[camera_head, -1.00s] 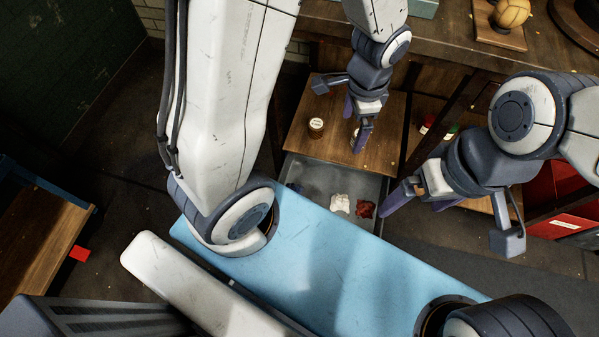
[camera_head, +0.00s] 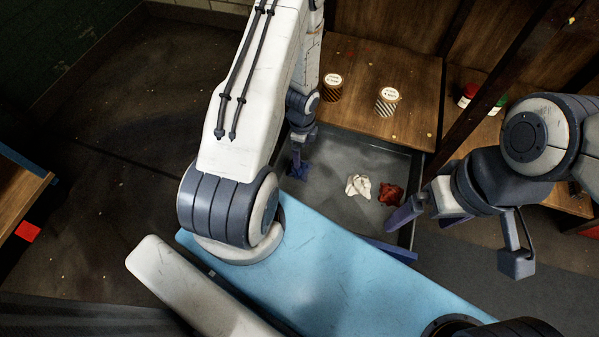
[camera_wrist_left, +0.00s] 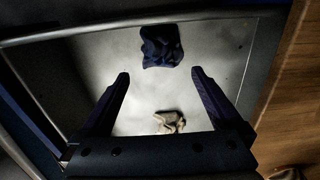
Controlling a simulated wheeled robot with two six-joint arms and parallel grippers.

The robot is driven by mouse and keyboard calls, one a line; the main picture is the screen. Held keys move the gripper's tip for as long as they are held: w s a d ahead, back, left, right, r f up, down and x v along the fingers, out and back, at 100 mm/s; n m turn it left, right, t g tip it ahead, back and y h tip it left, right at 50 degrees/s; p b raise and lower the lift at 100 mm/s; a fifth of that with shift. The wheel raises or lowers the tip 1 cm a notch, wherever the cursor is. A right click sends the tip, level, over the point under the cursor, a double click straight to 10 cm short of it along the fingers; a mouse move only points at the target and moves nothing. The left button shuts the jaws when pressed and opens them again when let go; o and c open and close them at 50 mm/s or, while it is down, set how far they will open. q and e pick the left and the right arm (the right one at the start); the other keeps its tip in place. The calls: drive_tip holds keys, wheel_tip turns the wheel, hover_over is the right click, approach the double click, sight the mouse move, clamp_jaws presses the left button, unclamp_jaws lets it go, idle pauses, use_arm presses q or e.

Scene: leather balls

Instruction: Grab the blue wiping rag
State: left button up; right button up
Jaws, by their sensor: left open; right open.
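The blue rag (camera_head: 299,172) lies crumpled in the left part of the open grey drawer (camera_head: 338,158). In the left wrist view the blue rag (camera_wrist_left: 161,46) is dark and lies beyond the fingertips, roughly centred between them. My left gripper (camera_wrist_left: 160,75) is open and empty over the drawer. In the head view the left gripper (camera_head: 297,156) appears just above the blue rag and partly covers it. My right gripper (camera_head: 408,208) is open near the drawer's right front corner, with nothing seen in it.
A white rag (camera_head: 358,186) and a red rag (camera_head: 391,193) lie in the drawer, right of the blue one. The drawer walls surround the rags.

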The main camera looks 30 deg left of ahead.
use_arm(q)
drive_tip(key=b, duration=0.5)
hover_over(301, 173)
drive_tip(key=w, duration=0.1)
drive_tip(key=f, duration=0.5)
drive_tip(key=shift+w+a+f, duration=0.15)
drive_tip(key=shift+a, duration=0.25)
drive_tip(key=f+b, duration=0.4)
drive_tip(key=f, duration=0.1)
drive_tip(key=shift+a, duration=0.35)
drive_tip(key=c, duration=1.1)
drive_tip(key=shift+r, duration=0.1)
